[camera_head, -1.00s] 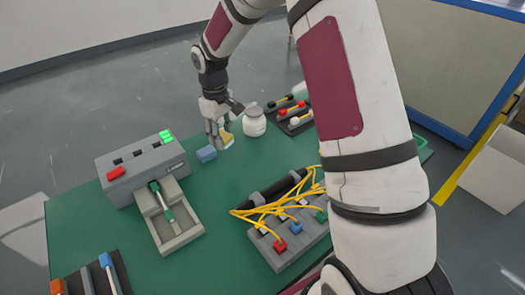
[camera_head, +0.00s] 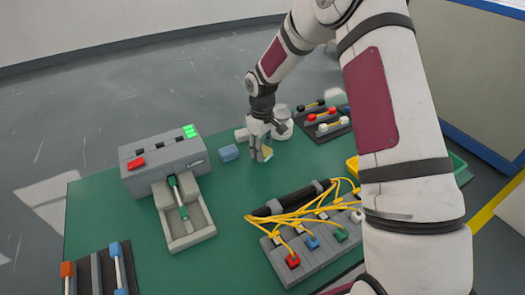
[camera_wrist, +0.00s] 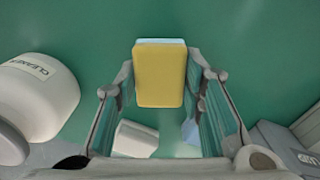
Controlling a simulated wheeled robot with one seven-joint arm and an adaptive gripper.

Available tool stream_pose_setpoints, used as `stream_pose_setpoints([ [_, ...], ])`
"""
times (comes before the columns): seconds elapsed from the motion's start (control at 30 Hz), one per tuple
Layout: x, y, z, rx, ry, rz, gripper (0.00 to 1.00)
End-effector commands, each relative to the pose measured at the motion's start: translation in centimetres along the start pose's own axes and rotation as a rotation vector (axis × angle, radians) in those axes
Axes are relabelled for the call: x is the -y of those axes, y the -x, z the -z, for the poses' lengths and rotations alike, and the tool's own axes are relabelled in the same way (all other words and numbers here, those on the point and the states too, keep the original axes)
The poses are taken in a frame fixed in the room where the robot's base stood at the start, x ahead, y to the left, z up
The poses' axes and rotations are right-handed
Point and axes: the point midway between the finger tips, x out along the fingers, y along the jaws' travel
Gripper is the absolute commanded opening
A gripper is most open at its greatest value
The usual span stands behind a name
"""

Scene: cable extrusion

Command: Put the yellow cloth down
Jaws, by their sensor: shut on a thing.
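The yellow cloth (camera_wrist: 160,75) shows in the wrist view as a flat yellow rectangle with a light blue edge, between the two finger tips. My gripper (camera_wrist: 165,88) is shut on it. In the head view my gripper (camera_head: 261,156) is over the far part of the green table, with a small part of the cloth (camera_head: 267,154) visible at the fingers. Whether the cloth touches the table cannot be told.
A white cleaner jar (camera_head: 282,122) stands just behind my gripper. A blue block (camera_head: 229,152) lies to its left, near a grey machine (camera_head: 166,162) with an open drawer. A rack with yellow cables (camera_head: 305,240) stands in front. Green table (camera_head: 230,205) is clear between them.

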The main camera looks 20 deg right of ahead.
Motion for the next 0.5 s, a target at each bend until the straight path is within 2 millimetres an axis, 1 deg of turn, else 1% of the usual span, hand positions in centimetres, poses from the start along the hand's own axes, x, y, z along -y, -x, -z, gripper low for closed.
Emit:
stream_pose_setpoints([
  [0.03,0.06,-0.75,-0.01,0.001,0.001,0.001,0.1],
  [0.1,0.02,-1.1,0.0,0.0,0.002,0.0,0.1],
  [0.3,-0.01,-1.06,0.0,-0.001,0.001,-0.001,0.1],
  [0.47,-0.02,-1.47,0.01,0.0,0.001,-0.001,0.1],
  [0.5,-0.02,-1.39,0.0,0.0,0.0,-0.001,0.45],
])
